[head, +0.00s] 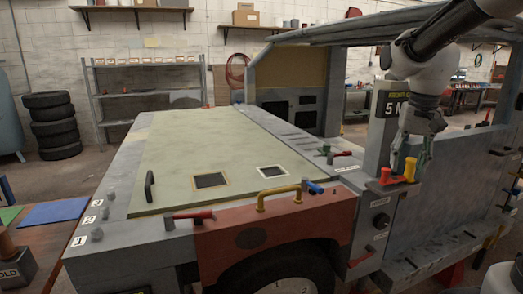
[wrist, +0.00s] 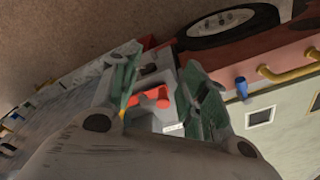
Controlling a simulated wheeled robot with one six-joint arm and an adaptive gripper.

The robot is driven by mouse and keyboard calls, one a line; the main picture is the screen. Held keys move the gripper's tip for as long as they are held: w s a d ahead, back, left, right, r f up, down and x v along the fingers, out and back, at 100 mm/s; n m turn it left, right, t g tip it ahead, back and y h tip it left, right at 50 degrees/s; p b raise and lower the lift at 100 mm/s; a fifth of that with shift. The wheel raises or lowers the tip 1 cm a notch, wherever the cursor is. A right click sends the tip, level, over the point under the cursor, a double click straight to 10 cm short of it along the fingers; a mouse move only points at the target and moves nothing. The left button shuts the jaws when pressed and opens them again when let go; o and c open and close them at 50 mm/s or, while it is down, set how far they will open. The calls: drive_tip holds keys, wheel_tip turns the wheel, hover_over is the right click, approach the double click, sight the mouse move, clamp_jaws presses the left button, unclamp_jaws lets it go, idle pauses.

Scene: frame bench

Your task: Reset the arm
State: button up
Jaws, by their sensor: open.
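My gripper (head: 411,155) is at the right in the head view, pointing down over a small ledge on the frame's side. Its fingers are apart. A yellow piece (head: 410,169) stands at the fingertips, and an orange piece (head: 385,176) stands just left of it. In the wrist view my gripper (wrist: 160,72) shows its two green fingers spread, with an orange-red piece (wrist: 152,98) seen in the gap between them. Nothing is visibly gripped. I cannot tell whether a finger touches the yellow piece.
The grey vehicle frame (head: 190,121) with a pale green panel (head: 215,160) fills the middle. Stacked tyres (head: 52,125) stand at the far left.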

drive_tip(key=s+n+t, duration=0.3)
drive_tip(key=s+n, duration=0.1)
drive_tip(key=s, duration=1.3)
drive_tip(key=shift+s+a+f+t, duration=0.15)
drive_tip(key=shift+s+f+t, duration=0.15)
